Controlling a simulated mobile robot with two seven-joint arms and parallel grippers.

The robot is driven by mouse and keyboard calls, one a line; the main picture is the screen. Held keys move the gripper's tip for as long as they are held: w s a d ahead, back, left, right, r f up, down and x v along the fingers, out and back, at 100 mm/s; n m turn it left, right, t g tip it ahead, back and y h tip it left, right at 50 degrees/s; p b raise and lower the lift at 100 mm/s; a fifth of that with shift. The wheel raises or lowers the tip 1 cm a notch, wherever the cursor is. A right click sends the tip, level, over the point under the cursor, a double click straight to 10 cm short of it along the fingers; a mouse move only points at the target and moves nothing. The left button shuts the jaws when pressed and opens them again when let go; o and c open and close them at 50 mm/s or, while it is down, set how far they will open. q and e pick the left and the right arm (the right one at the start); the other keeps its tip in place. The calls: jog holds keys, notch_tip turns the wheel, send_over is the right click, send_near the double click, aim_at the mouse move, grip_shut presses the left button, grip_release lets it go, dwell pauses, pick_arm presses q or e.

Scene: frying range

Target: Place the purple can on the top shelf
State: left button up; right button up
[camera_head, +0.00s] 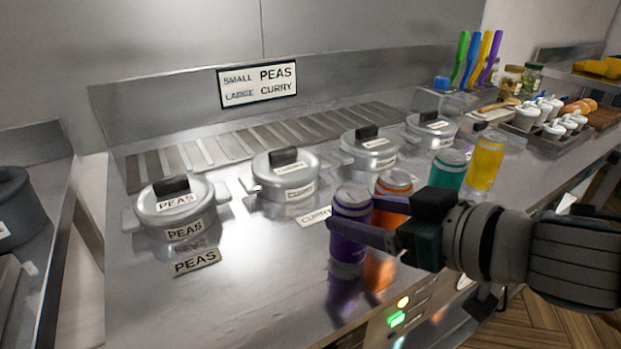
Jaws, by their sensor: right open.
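The purple can (350,206) stands upright on the steel range top near its front edge, with a silvery lid and base. My right gripper (356,214) reaches in from the right with its jaws open. One purple-looking finger crosses in front of the can, and the other finger is partly hidden at its far right side. I cannot tell whether either finger touches the can. My left gripper is not in view. I cannot pick out a top shelf with certainty; a raised ledge (572,76) with yellow items shows at the far upper right.
An orange can (394,182) stands just behind my right gripper, with a teal can (448,169) and a yellow can (486,161) farther right. Several lidded pots, including the peas pot (176,207), line the range. A peas label (196,262) lies on the clear front left.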

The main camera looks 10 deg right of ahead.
jog(key=shift+w+a+f, duration=0.15)
jog(key=shift+w, duration=0.15)
grip_shut()
dwell(0.5)
